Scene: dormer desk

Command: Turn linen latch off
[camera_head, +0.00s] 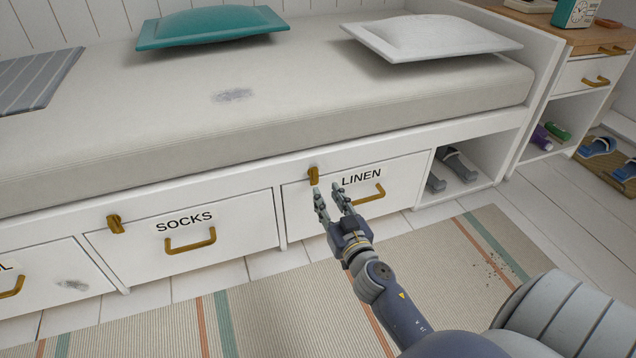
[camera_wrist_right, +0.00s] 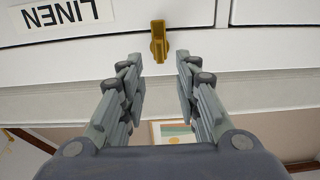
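The linen latch (camera_head: 313,176) is a small brass piece on the frame at the top left of the white LINEN drawer (camera_head: 325,208). It also shows in the right wrist view (camera_wrist_right: 158,42), hanging at the picture's top centre, beside the LINEN label (camera_wrist_right: 66,12). My right gripper (camera_head: 329,190) is just in front of the drawer, below and close to the latch. In the right wrist view its two fingers (camera_wrist_right: 159,75) are spread with nothing between them, and the latch lies just beyond the fingertips, apart from them. My left gripper is not in view.
The SOCKS drawer (camera_head: 185,232) with its own brass latch (camera_head: 115,223) is to the left. The LINEN drawer's brass handle (camera_head: 369,194) is right of my gripper. An open cubby with grey slippers (camera_head: 460,165) is further right. A striped rug (camera_head: 270,305) covers the floor.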

